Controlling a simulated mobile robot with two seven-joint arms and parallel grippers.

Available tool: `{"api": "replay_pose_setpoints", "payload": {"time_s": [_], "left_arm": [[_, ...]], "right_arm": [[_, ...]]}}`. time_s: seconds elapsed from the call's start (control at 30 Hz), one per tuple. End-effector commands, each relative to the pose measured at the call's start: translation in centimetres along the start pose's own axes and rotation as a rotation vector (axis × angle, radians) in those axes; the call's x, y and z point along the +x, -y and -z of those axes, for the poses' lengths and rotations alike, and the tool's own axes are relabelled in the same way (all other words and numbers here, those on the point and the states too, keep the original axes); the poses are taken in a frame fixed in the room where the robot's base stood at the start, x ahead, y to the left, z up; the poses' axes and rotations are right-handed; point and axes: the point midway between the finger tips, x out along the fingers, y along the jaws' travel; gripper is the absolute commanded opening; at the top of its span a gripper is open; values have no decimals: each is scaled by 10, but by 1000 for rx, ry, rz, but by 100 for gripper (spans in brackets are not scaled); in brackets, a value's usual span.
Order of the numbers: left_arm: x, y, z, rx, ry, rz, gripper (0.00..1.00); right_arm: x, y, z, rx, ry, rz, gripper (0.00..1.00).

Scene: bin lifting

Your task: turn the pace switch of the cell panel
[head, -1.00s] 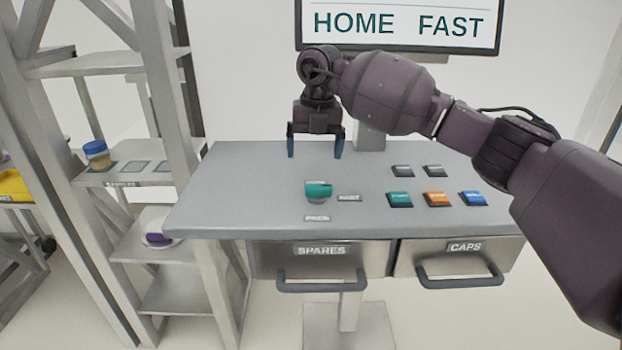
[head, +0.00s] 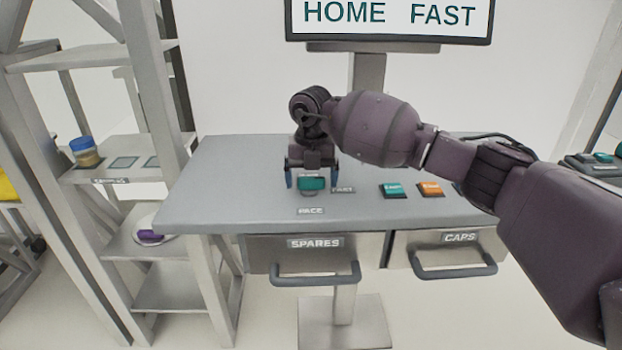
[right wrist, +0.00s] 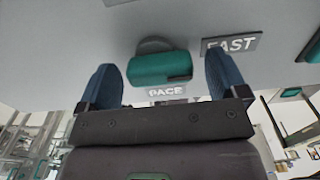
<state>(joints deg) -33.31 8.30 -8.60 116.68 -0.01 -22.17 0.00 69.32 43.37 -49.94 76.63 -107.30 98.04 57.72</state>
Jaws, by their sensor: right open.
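The pace switch is a teal knob (head: 311,184) on the grey panel top (head: 240,185), above the PACE label (head: 310,211) and left of the FAST label (head: 343,190). My right gripper (head: 312,182) is open just behind the knob, with one blue finger toward each side of it. In the right wrist view the knob (right wrist: 160,69) lies between the two open fingers (right wrist: 164,82), with a visible gap on each side. I cannot tell how far the fingertips reach down beside it. My left gripper is not in view.
A screen (head: 390,15) reads HOME FAST. Teal (head: 392,190) and orange (head: 430,189) buttons lie right of the knob; my right arm hides others. Drawers SPARES (head: 316,257) and CAPS (head: 456,250) are shut below. A shelf rack (head: 110,170) with a jar (head: 85,152) stands left.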

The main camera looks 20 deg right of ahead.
Motion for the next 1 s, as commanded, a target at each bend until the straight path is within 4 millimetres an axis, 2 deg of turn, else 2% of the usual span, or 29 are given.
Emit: {"api": "replay_pose_setpoints", "payload": {"time_s": [0.3,0.37,0.63,1.0], "left_arm": [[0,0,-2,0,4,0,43],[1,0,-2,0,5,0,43],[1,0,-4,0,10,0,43],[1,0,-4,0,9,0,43]], "right_arm": [[2,0,0,0,1,0,92],[2,0,0,-1,1,-1,84],[2,0,0,-1,1,-1,42],[1,0,0,-63,1,-1,42]]}}
